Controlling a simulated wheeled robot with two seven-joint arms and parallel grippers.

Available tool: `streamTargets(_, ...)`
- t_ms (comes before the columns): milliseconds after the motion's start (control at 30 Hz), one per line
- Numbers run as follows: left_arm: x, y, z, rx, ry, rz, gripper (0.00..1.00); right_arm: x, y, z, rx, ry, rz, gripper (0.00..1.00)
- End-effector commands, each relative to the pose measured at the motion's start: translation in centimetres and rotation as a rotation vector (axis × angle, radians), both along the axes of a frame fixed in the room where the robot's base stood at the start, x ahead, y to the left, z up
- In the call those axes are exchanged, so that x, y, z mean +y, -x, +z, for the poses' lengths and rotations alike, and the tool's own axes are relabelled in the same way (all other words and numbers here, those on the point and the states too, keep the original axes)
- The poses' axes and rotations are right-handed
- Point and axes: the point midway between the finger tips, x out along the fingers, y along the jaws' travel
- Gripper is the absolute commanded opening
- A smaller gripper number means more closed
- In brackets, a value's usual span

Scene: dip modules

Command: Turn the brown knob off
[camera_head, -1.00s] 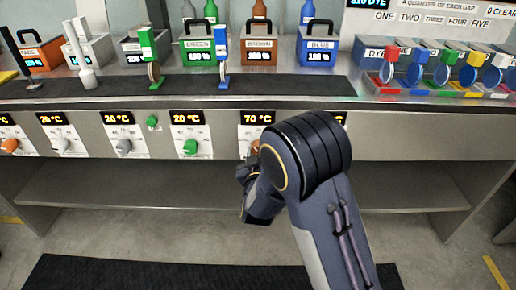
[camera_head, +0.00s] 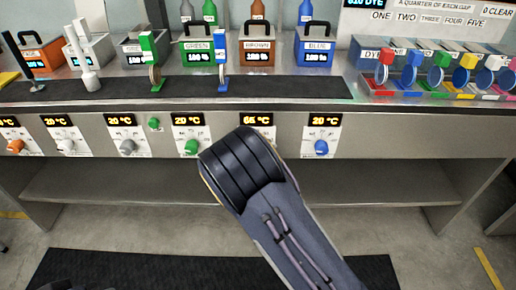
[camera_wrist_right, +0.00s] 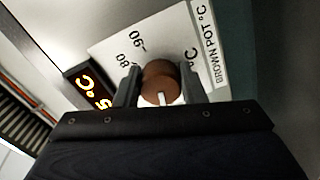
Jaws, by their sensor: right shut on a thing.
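In the right wrist view the brown knob (camera_wrist_right: 160,84) sits on a white dial plate (camera_wrist_right: 130,40) with a "BROWN POT °C" label. My right gripper (camera_wrist_right: 161,74) is shut on it, one finger on each side. A white mark shows on the knob's face. In the head view my right arm hides the knob and the gripper. The brown pot's display (camera_head: 257,119) shows above the arm and reads about 65 °C.
A green knob (camera_head: 192,147) is left of my arm and a blue knob (camera_head: 321,147) right of it, on the same front panel. A small green button (camera_head: 154,123) is further left. Pots, including the brown one (camera_head: 257,52), stand on the counter above. A shelf (camera_head: 400,185) lies below.

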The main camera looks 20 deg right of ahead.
Motion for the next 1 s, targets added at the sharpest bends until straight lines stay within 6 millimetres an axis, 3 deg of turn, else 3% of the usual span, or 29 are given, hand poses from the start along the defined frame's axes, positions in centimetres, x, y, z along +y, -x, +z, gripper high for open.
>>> streamTargets(733, 0.0, 0.0, 0.46, 0.0, 0.0, 0.0, 0.0, 0.03, 0.04, -0.07, 0.028, 0.088, 0.001, 0.14)
streamTargets(767, 0.0, 0.0, 0.46, 0.0, 0.0, 0.0, 0.0, 0.03, 0.04, -0.07, 0.028, 0.088, 0.001, 0.39)
streamTargets(900, 0.0, 0.0, 0.46, 0.0, 0.0, 0.0, 0.0, 0.01, 0.04, -0.04, 0.027, 0.087, 0.001, 0.58)
streamTargets(1000, 0.0, 0.0, 0.46, 0.0, 0.0, 0.0, 0.0, 0.01, 0.02, -0.02, 0.027, 0.086, 0.001, 0.59)
